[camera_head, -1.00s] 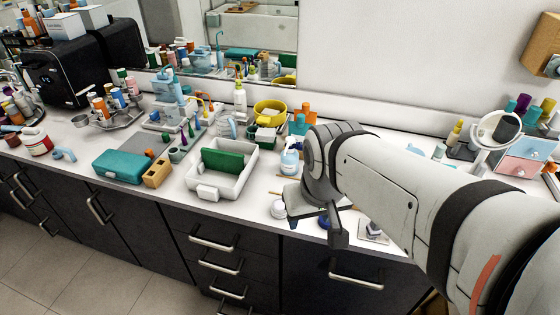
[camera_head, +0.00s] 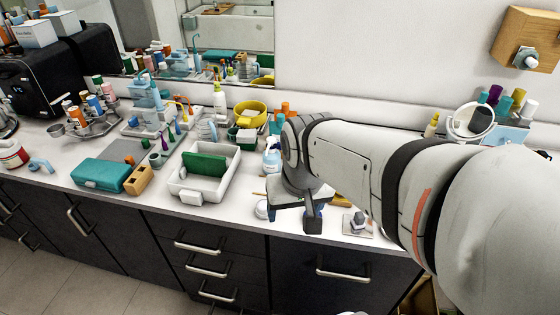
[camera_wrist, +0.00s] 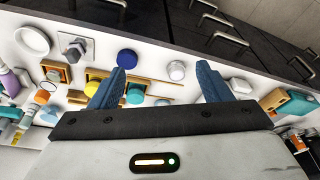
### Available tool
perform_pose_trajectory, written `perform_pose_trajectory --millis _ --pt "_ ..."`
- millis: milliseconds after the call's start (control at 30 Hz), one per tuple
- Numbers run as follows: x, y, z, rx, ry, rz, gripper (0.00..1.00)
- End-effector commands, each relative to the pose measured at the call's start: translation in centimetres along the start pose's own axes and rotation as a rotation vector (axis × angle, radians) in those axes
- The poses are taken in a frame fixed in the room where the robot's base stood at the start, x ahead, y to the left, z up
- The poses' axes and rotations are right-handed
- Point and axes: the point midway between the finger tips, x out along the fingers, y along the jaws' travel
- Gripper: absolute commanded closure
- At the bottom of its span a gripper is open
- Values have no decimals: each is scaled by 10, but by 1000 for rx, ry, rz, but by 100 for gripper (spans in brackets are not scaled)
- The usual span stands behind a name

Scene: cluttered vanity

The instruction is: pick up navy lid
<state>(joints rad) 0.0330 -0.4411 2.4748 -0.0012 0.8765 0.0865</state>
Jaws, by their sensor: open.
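The navy lid (camera_wrist: 127,57) is a round blue disc on the white counter, just beyond the tip of my left finger in the wrist view. In the head view I cannot tell it apart from my blue fingertips. My gripper (camera_head: 292,215) is over the front edge of the counter, pointing down. In the wrist view my gripper (camera_wrist: 160,70) is open, its two blue fingers wide apart. The lid lies beside the left finger rather than midway between the fingers. A small white round jar (camera_wrist: 177,70) shows between the fingers, nearer the right one.
A dark knob on a square plate (camera_wrist: 76,47) and a white ring-shaped item (camera_wrist: 33,40) lie left of the lid. Yellow pieces and a teal round item (camera_wrist: 135,94) lie close behind. A white tray (camera_head: 212,190) with a green block stands left of my gripper.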

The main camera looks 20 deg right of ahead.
Motion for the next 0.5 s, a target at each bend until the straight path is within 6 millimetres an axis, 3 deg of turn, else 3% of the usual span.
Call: perform_pose_trajectory --millis 300,500 --pt "57 40 -65 545 -119 59 26" --pt "104 70 -89 865 -173 107 26"
